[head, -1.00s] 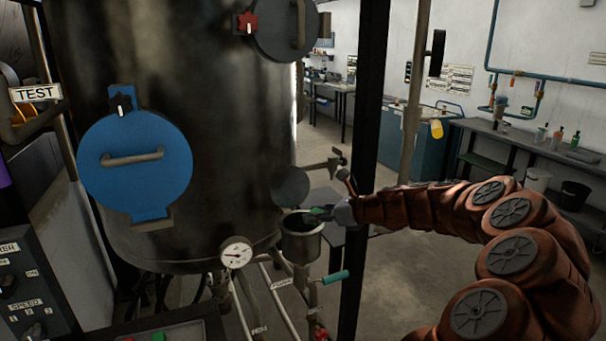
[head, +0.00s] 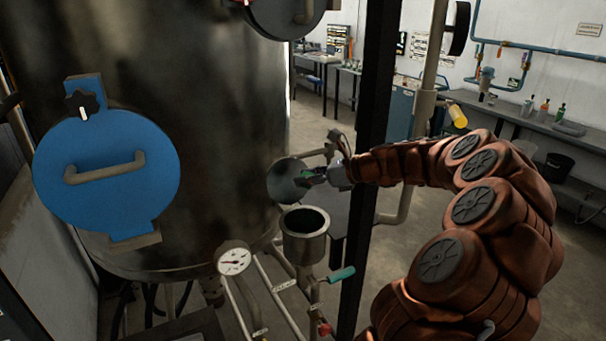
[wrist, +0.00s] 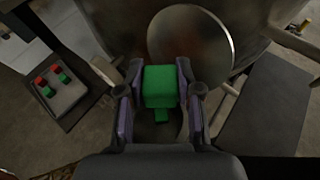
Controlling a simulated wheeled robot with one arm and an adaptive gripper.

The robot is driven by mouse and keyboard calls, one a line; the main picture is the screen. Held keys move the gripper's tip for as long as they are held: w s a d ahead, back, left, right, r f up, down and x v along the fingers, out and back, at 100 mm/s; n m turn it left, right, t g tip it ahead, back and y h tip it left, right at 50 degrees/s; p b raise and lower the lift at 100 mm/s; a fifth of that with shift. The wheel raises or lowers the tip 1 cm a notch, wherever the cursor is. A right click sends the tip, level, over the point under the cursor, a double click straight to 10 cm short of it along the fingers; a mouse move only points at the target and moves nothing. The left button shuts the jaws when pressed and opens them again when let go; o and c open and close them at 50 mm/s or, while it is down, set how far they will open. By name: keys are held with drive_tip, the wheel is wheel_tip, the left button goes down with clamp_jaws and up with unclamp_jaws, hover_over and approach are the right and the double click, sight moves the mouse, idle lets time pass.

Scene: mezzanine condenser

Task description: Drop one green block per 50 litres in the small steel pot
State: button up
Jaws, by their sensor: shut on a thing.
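The small steel pot (head: 304,250) stands open-topped on pipework beside the big tank, its inside dark. My gripper (head: 313,176) is above the pot, next to a round metal disc (head: 285,182). In the wrist view, my gripper (wrist: 160,88) is shut on a green block (wrist: 160,82), clear of the pot's rim. A smaller green shape (wrist: 162,116) shows just below that block against the dark pot opening; I cannot tell for sure whether it is another block inside. A tray (wrist: 72,100) with red and green blocks shows at left in the wrist view.
The dark steel tank (head: 215,130) with a blue round hatch (head: 107,175) fills the left. A white dial gauge (head: 233,260) with a red needle and a teal-handled valve (head: 341,275) sit near the pot. A black post (head: 372,110) stands close behind my arm.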

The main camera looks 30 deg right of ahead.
wheel_tip(320, 180, down, 6)
drive_tip(key=b, duration=0.4)
drive_tip(key=shift+r+b, duration=0.15)
drive_tip(key=shift+b, duration=0.2)
drive_tip(key=o, duration=1.2)
drive_tip(key=shift+c, duration=0.2)
drive_tip(key=v, duration=1.2)
drive_tip(key=shift+r, duration=0.1)
